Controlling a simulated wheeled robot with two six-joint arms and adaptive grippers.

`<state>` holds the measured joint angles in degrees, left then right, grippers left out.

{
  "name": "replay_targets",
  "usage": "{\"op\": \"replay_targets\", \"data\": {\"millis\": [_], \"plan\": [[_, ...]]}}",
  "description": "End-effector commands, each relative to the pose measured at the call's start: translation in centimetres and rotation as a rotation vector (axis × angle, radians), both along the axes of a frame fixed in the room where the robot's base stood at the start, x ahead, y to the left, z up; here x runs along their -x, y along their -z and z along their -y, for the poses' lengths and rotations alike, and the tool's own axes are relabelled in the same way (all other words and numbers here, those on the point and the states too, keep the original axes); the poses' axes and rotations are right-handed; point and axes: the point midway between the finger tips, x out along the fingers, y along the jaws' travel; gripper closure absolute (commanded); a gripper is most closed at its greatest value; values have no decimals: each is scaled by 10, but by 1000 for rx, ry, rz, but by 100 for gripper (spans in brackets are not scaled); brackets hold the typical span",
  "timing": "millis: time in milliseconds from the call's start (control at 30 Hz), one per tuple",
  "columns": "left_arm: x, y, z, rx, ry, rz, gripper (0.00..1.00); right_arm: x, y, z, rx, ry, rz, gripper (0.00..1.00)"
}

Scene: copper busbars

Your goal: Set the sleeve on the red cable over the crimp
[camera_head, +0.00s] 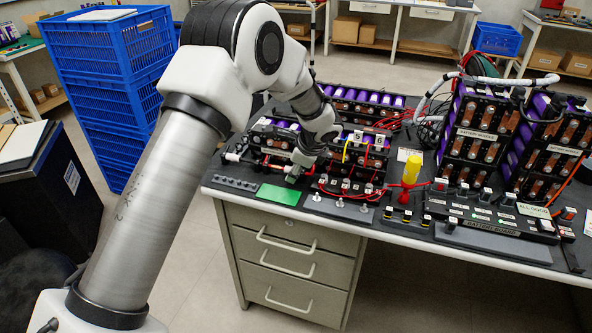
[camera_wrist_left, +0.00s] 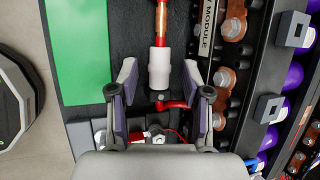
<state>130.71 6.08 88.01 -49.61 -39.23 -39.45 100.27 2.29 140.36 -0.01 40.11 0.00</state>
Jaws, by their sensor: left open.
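In the left wrist view a white sleeve (camera_wrist_left: 160,68) sits around the red cable (camera_wrist_left: 161,30), which comes out of its upper end. A coppery band, possibly the crimp (camera_wrist_left: 161,4), shows on the cable at the top edge; I cannot tell for sure. My left gripper (camera_wrist_left: 159,74) is open, with one finger on each side of the sleeve and a visible gap to both. A short red piece (camera_wrist_left: 172,104) lies below the sleeve, between the fingers. In the head view my left gripper (camera_head: 294,176) is low over the bench beside the green mat, and it hides the sleeve. My right gripper is not seen.
The green mat (camera_head: 279,194) lies at the bench's front edge. A battery module with purple cells (camera_head: 367,99) stands behind the gripper. To the right are a yellow-handled tool (camera_head: 411,170), a row of small posts (camera_head: 340,203) and taller battery modules (camera_head: 478,130).

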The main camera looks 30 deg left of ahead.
Motion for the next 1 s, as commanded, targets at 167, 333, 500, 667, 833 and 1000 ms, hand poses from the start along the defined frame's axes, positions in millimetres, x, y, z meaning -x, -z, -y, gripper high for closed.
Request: {"op": "replay_targets", "data": {"millis": [167,333,500,667,833,1000], "plan": [[-1,0,0,0,0,1,51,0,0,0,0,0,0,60],[-1,0,0,0,0,1,98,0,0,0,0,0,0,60],[0,0,0,0,0,1,100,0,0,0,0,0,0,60],[3,0,-15,2,-4,1,100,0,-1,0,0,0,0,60],[9,-1,-43,1,-2,2,100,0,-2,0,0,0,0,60],[11,0,-50,-2,0,2,100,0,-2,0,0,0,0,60]]}}
